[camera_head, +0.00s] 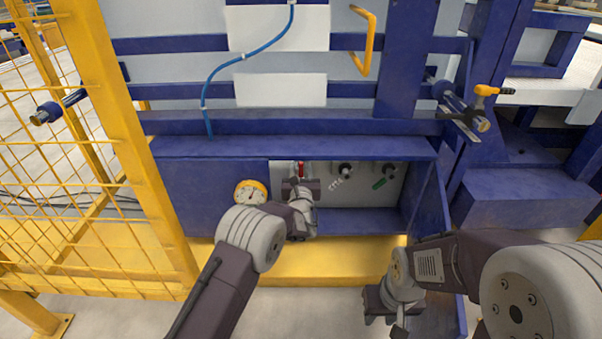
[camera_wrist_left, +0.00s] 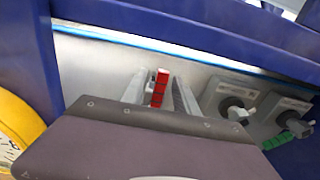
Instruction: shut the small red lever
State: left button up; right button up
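The small red lever (camera_head: 301,168) is inside the recessed box of the blue frame, on its light grey back panel. It points upward. My left gripper (camera_head: 300,180) is in the box just in front of it. In the left wrist view the red lever (camera_wrist_left: 159,88) stands between the two fingers of my left gripper (camera_wrist_left: 159,92), with a gap showing on each side. The lever's lower end is hidden behind the gripper body. My right gripper (camera_head: 385,308) hangs low at the right, outside the box, and its fingers are not clear.
A yellow round gauge (camera_head: 251,192) sits left of the lever. A blue door (camera_head: 430,215) stands open at the right. Yellow fencing (camera_head: 85,190) is at the left.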

pick_arm(q)
grip_shut()
jog(key=shift+f, duration=0.1)
dwell(1.2)
